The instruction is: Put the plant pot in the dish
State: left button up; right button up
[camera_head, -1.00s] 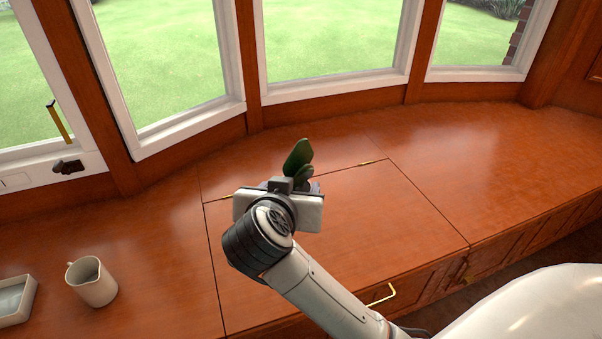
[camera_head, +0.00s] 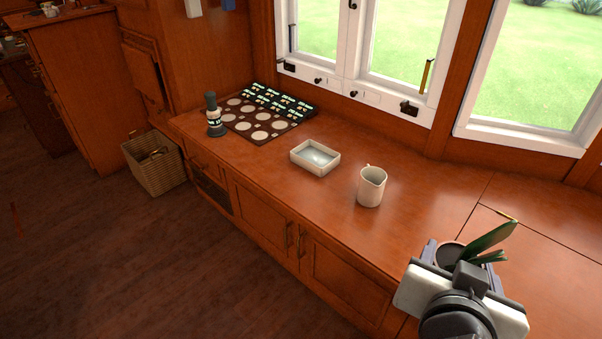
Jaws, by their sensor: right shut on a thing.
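The plant pot (camera_head: 449,253) is a small dark pot with green leaves (camera_head: 490,243). My right gripper (camera_head: 462,258) is shut on it at the lower right, over the wooden counter, and partly hides it. I cannot tell how far it is above the counter. My left gripper is not in view.
A cream jug (camera_head: 371,187) stands on the counter between the dish and my right gripper. A wicker basket (camera_head: 155,165) stands on the floor. Windows line the back.

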aim_at(315, 161)
jog(key=u, duration=1.05)
jog(key=i, duration=1.7)
jog(key=z, duration=0.7)
